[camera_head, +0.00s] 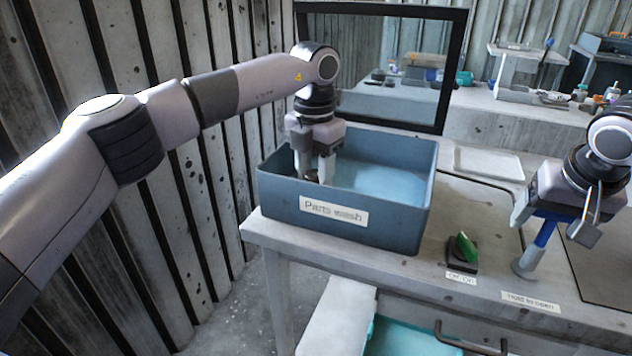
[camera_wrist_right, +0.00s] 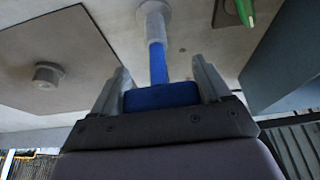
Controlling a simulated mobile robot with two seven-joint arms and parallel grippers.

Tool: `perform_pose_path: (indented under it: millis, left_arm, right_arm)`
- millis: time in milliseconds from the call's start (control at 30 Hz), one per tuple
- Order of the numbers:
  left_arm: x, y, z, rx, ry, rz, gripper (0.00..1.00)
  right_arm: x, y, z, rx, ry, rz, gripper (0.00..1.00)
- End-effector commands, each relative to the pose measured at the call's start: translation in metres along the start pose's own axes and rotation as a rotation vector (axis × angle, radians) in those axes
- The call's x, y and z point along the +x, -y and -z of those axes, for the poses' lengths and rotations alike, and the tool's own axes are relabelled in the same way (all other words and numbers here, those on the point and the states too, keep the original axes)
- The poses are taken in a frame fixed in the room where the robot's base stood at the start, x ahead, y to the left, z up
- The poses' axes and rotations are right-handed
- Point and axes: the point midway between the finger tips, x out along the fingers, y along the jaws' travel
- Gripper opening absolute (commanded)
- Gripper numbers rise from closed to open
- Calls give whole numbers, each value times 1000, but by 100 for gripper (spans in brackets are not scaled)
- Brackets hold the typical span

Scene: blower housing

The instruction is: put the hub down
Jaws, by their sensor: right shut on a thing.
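My left gripper (camera_head: 314,178) points down inside the blue parts wash bin (camera_head: 275,203). A small dark round piece, which looks like the hub (camera_head: 313,177), sits between its fingertips, low near the bin's front wall; its underside is hard to make out. My right gripper (camera_head: 557,222) is shut on the blue handle of a lever (camera_head: 545,234) at the table's right. In the right wrist view the blue handle (camera_wrist_right: 158,70) runs between the two fingers to a pale round base (camera_wrist_right: 154,18).
A green switch (camera_head: 466,248) stands on a dark base right of the bin. A label reading "Hold to open" (camera_head: 530,301) lies before the lever. A grey round piece (camera_wrist_right: 47,75) sits on a flat plate (camera_wrist_right: 85,45). A black-framed mirror (camera_head: 440,70) stands behind the bin.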

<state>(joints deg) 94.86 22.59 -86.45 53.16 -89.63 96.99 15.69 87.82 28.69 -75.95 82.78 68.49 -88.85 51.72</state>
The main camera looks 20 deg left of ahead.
Motion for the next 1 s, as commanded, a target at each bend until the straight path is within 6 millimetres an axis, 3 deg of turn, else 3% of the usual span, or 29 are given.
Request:
perform_pose_path:
  millis: [133, 500, 533, 600, 1000]
  left_arm:
    - [22, 0, 1, -1, -3, 0, 6]
    - [26, 0, 0, -1, -1, 0, 6]
    - [27, 0, 0, -1, -2, 0, 44]
    - [27, 0, 0, -1, -1, 0, 66]
    - [19, 0, 0, -1, 0, 0, 66]
  right_arm:
    - [1, -1, 0, 2, 1, -3, 47]
    - [1, -1, 0, 2, 2, -3, 47]
    - [1, -1, 0, 2, 2, -3, 47]
    - [1, -1, 0, 2, 2, -3, 47]
    - [1, -1, 0, 2, 3, -3, 47]
